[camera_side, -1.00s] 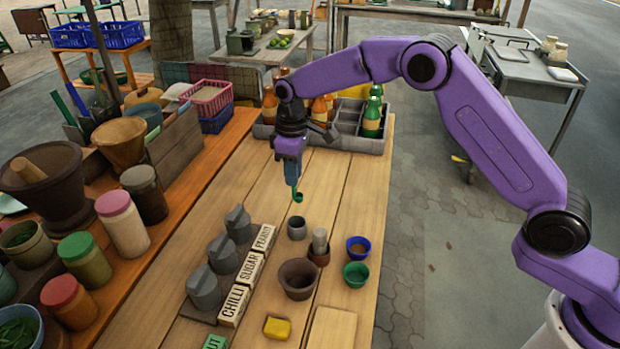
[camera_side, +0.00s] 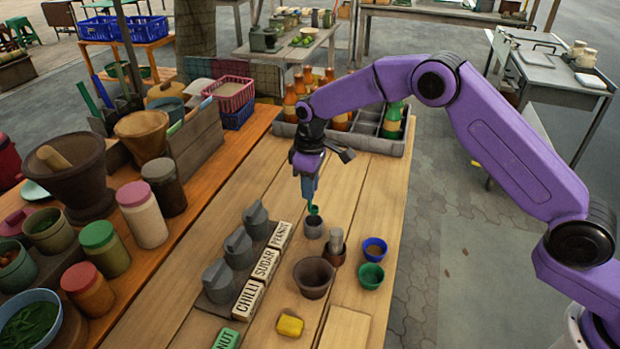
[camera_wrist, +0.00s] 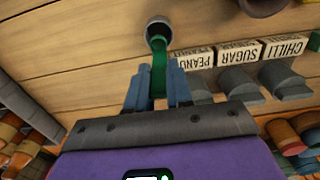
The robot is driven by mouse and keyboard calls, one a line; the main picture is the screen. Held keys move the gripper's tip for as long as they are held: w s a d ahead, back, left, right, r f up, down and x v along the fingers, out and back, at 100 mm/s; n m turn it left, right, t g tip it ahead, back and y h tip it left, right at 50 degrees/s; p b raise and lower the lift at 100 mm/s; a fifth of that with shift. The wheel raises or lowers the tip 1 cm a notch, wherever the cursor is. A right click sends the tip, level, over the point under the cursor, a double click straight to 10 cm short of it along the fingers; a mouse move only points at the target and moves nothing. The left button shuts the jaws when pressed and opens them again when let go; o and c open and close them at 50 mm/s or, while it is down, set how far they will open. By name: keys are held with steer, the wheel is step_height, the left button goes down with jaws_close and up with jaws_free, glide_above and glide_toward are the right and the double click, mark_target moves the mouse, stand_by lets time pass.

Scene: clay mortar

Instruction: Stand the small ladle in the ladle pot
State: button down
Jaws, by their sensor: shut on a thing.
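The small ladle is green (camera_side: 314,210). My gripper (camera_side: 311,196) is shut on its handle and holds it upright, bowl end down.
A brown bowl (camera_side: 314,279), a blue bowl (camera_side: 375,249) and a green bowl (camera_side: 371,276) are nearby. Lidded grey jars with labels (camera_side: 238,246) stand left. A bottle crate (camera_side: 370,140) is behind.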

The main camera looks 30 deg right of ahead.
mark_target(310, 207)
steer(key=shift+f, duration=2.7)
steer(key=c, duration=0.9)
jaws_free()
steer(key=shift+c, duration=0.2)
step_height(310, 207, up, 17)
steer(key=shift+f, duration=0.2)
steer(key=shift+r, duration=0.4)
